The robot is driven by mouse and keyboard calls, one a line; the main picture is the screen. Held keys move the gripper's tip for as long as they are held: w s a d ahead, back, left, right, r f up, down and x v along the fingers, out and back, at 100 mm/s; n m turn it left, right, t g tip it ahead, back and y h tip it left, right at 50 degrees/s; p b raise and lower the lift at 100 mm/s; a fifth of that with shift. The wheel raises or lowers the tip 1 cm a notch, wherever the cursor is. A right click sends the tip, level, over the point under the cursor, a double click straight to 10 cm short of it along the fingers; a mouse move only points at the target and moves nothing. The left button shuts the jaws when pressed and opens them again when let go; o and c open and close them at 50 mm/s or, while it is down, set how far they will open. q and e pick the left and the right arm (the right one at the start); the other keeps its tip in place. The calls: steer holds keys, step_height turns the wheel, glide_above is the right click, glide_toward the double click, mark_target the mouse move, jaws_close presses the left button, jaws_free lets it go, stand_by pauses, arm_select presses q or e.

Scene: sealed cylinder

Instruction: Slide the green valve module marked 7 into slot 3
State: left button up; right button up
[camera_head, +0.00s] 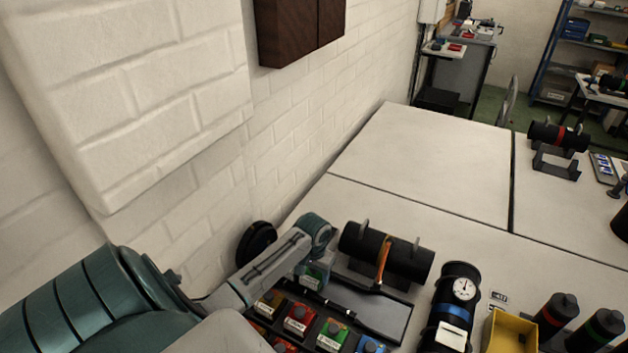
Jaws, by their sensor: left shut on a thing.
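My left gripper (314,268) reaches in from the lower left and is shut on a green module (312,278) with a pale label, held just above the back of a dark rack. The number on it is too small to read. The rack (282,286) shows coloured modules: an orange-yellow one (268,303), a red one (298,318), a green one (332,335) and a blue one (370,346). Another red module shows at the bottom edge. The slot numbers cannot be read, and the arm hides part of the rack's left side. My right gripper is out of view.
A gauge cylinder (459,303), a yellow bin (508,332) and dark bottles stand to the right. A white brick wall (190,150) rises close on the left.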

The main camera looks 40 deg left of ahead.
arm_select(q)
steer(key=o, duration=1.2)
steer(key=shift+o, duration=0.5)
steer(key=shift+r, duration=0.1)
steer(key=shift+a, duration=0.1)
steer(key=shift+r, duration=0.15)
step_height(320, 180, up, 10)
steer(key=b, duration=0.3)
steer(key=shift+w+d+r, duration=0.1)
steer(key=shift+d+r, duration=0.1)
steer(key=shift+d, duration=0.1)
